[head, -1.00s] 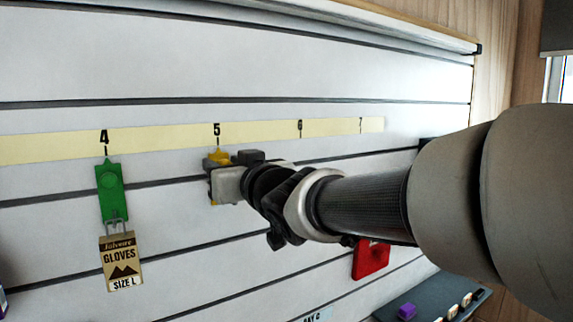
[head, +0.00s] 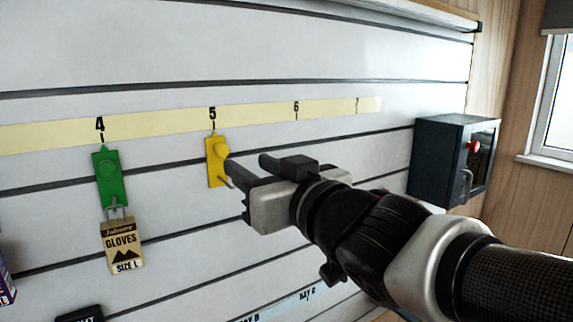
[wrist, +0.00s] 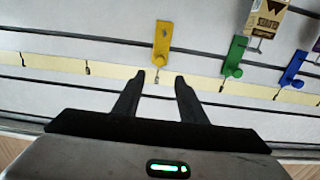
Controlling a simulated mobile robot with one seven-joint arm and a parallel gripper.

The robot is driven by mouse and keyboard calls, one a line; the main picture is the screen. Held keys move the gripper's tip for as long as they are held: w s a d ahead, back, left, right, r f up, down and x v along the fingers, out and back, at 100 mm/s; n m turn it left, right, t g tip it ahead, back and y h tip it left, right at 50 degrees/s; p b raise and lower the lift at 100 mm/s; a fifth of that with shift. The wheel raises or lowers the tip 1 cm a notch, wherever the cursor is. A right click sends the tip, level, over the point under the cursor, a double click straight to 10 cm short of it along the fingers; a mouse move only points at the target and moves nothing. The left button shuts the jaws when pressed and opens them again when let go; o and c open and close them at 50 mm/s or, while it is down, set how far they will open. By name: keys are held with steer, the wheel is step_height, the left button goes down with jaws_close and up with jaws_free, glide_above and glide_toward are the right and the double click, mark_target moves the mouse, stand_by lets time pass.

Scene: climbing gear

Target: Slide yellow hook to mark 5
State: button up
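The yellow hook (head: 216,161) hangs on the slatted wall directly below mark 5 (head: 212,114) of the cream number strip, its pointed top in line with the tick. In the wrist view the yellow hook (wrist: 162,45) stands upside down, ahead of the fingertips and beside the strip. My gripper (head: 246,170) is in front of the wall, just right of the hook. In the wrist view my gripper (wrist: 160,78) has its two fingers well apart with nothing between them. The hook appears free of the fingers.
A green hook (head: 110,178) holding a glove packet (head: 123,246) hangs under mark 4, left of the yellow hook. A blue hook (wrist: 292,69) shows in the wrist view. A dark cabinet (head: 425,160) stands on the right.

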steer(key=v, duration=0.3)
steer(key=shift+s+d+p, duration=0.2)
steer(key=shift+s+p, duration=0.1)
steer(key=w+d+f+m+g+h, duration=0.15)
steer(key=d+f+m+h, duration=0.25)
steer(key=d+f+h, duration=0.65)
steer(key=s+d+f+m+g, duration=0.3)
steer(key=s+d+f+g, duration=0.55)
steer(key=s, duration=0.35)
step_height(320, 180, up, 20)
steer(key=a+p, duration=0.1)
steer(key=p, duration=1.9)
steer(key=shift+t+p, duration=0.3)
